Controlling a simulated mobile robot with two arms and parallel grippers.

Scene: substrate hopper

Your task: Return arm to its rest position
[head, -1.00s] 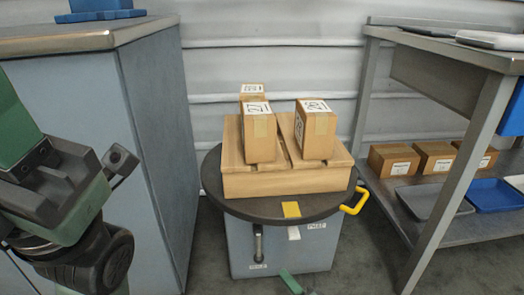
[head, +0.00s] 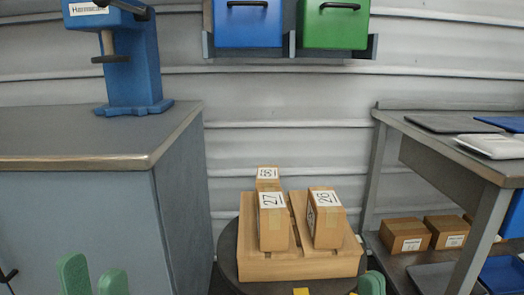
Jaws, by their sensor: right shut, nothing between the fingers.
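My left gripper (head: 94,279) shows at the bottom left in front of the grey cabinet. Its two green fingers point up with a gap between them, empty. My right gripper (head: 371,284) shows only as a green tip at the bottom edge, right of the wooden pallet; it is shut and holds nothing visible. The rest of both arms is out of the picture.
The pallet sits on a dark round plate (head: 228,254). The grey cabinet (head: 80,225) at left bears a blue machine (head: 132,65). A blue bin (head: 247,25) and green bin (head: 333,25) are on the wall. The right bench (head: 430,130) holds trays, with boxes below.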

